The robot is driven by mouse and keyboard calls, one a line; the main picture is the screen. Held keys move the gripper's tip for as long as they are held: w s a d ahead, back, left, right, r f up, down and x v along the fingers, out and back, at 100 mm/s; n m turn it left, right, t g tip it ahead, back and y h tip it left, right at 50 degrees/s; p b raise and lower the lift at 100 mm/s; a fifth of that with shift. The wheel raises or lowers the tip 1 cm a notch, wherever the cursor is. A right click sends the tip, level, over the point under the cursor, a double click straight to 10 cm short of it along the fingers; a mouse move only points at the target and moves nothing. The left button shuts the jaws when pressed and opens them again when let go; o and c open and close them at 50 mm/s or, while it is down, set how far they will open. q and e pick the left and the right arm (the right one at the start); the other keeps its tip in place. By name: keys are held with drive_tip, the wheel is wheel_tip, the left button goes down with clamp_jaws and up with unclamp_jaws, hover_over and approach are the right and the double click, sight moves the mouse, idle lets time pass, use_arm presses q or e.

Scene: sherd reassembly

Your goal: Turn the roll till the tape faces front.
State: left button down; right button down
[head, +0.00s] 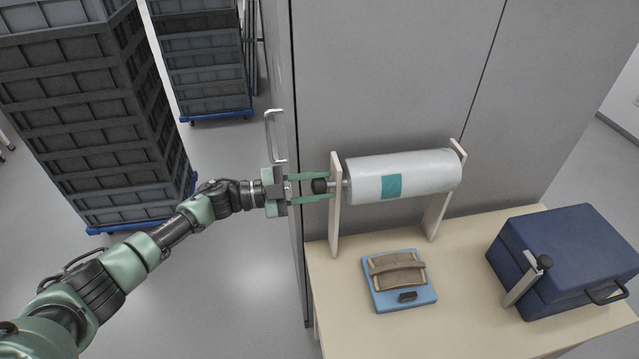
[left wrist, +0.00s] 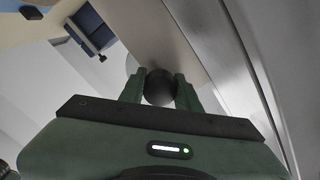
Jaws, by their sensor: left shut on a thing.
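The white roll (head: 418,172) lies level on a stand (head: 335,215) with two pale uprights, on the table at the back. A teal piece of tape (head: 391,186) shows on the side of the roll turned to the head camera, left of its middle. A dark knob (head: 320,186) sits on the axle at the roll's left end. My left gripper (head: 318,188) comes in from the left and is shut on the knob. In the left wrist view the knob (left wrist: 159,88) sits between both fingers. My right gripper is in neither view.
A blue pad (head: 410,300) with a brown strap lies on the table (head: 450,325) in front of the stand. A dark blue case (head: 570,255) stands at the right. A grey cabinet (head: 390,75) rises behind. Stacked grey crates (head: 90,120) stand at the left.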

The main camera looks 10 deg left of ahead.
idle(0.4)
use_arm(q)
drive_tip(key=c, duration=1)
unclamp_jaws()
drive_tip(key=shift+f, duration=0.1)
drive_tip(key=b+v, duration=0.2)
drive_tip(key=v, duration=0.6)
drive_tip(key=shift+w+b, duration=0.1)
drive_tip(key=shift+b, duration=0.25)
